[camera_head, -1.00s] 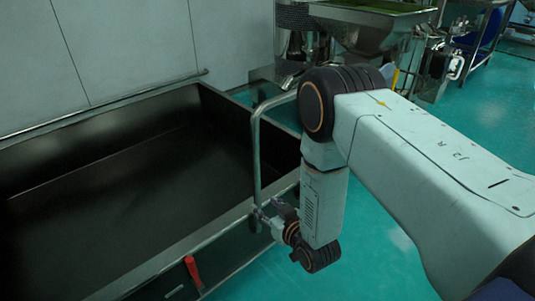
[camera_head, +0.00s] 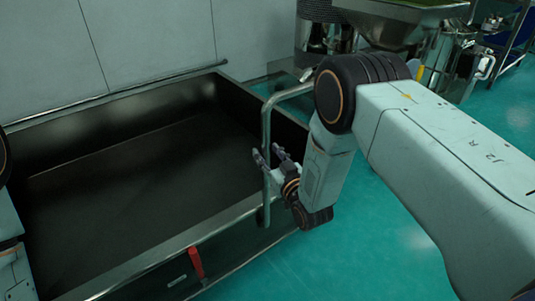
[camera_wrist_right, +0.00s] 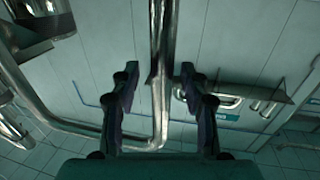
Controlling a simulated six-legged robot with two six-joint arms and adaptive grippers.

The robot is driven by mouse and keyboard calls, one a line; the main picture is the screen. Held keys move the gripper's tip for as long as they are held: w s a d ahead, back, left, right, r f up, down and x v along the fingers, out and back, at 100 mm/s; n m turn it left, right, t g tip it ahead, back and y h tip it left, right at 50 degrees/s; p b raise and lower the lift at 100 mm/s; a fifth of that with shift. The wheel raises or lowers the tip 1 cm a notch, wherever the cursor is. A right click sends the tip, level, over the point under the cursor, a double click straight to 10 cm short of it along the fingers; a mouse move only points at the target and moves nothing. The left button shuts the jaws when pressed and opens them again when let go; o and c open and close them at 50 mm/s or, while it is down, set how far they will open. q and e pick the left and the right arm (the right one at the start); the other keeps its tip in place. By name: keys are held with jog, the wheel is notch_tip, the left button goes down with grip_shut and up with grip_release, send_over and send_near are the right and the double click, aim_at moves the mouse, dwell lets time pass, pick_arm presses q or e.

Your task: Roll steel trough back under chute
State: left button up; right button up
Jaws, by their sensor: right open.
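The steel trough (camera_head: 170,240) is a long, dark, open box on the left in the head view. A bent tubular handle (camera_head: 267,120) stands at its right end. My right gripper (camera_head: 268,154) is open at the handle's upright bar, with its fingertips on either side of it in the picture. In the right wrist view, the steel bar (camera_wrist_right: 157,45) runs between the two open fingers (camera_wrist_right: 158,75), with gaps on both sides. A steel hopper-like chute (camera_head: 405,22) is at the top, beyond the trough. My left arm shows only at the left edge; its gripper is out of view.
A red lever (camera_head: 196,263) is on the trough's near side. A pale panelled wall (camera_head: 150,35) runs behind the trough. Steel machinery (camera_head: 450,65) stands at the back right. Green floor (camera_head: 370,235) is open to the right of the trough.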

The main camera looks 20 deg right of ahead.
jog(key=shift+w+a+r, duration=0.1)
jog(key=shift+w+a, duration=0.15)
jog(key=shift+w, duration=0.45)
jog(key=shift+d, duration=0.15)
jog(key=shift+c, duration=0.5)
jog(key=c, duration=0.4)
grip_shut()
